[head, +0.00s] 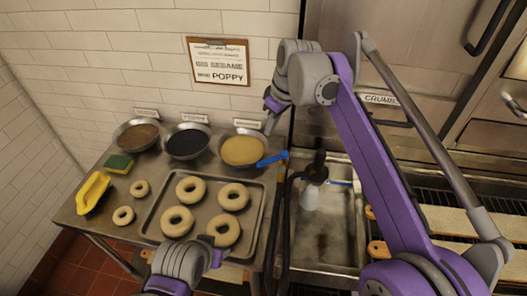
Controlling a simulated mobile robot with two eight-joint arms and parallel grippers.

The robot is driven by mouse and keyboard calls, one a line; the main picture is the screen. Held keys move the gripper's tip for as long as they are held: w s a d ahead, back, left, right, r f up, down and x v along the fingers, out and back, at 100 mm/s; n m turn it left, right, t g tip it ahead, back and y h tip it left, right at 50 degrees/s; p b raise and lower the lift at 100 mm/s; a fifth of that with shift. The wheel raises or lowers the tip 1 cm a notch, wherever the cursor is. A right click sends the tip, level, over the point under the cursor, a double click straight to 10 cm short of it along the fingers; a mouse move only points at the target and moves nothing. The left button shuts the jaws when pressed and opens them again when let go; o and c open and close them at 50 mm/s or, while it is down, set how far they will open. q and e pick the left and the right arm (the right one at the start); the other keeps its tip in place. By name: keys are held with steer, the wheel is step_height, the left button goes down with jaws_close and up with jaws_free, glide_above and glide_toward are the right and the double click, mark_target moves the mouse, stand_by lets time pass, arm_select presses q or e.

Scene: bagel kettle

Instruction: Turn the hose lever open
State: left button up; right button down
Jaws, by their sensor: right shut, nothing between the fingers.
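The blue hose lever (271,159) sticks out to the left from its mount at the left edge of the sink, over the right side of the table. A dark spray head (316,172) is beside it over the sink, with a pale cone-shaped part (310,197) below. My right arm reaches across from the right. My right gripper (269,123) points down above the lever, shut and empty, apart from it. My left gripper (214,259) is low in front of the baking tray; its fingers are too unclear to read.
A baking tray (153,223) with several bagels lies on the table. Behind it stand bowls of brown (137,137), black (187,143) and yellow (243,151) toppings. A sponge (119,164) and yellow object (93,193) are left. The sink (325,245) is right of the table.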

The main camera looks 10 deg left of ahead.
arm_select(q)
steer(key=shift+s+a+f+b, duration=0.2)
steer(key=shift+f+b, duration=0.15)
steer(key=shift+f, duration=0.2)
arm_select(e)
step_height(320, 180, down, 10)
steer(key=a+m+t, duration=0.1)
steer(key=m, duration=0.3)
steer(key=shift+s+a+r+m, duration=0.15)
steer(key=shift+a+r+m, duration=0.1)
steer(key=shift+m, duration=0.05)
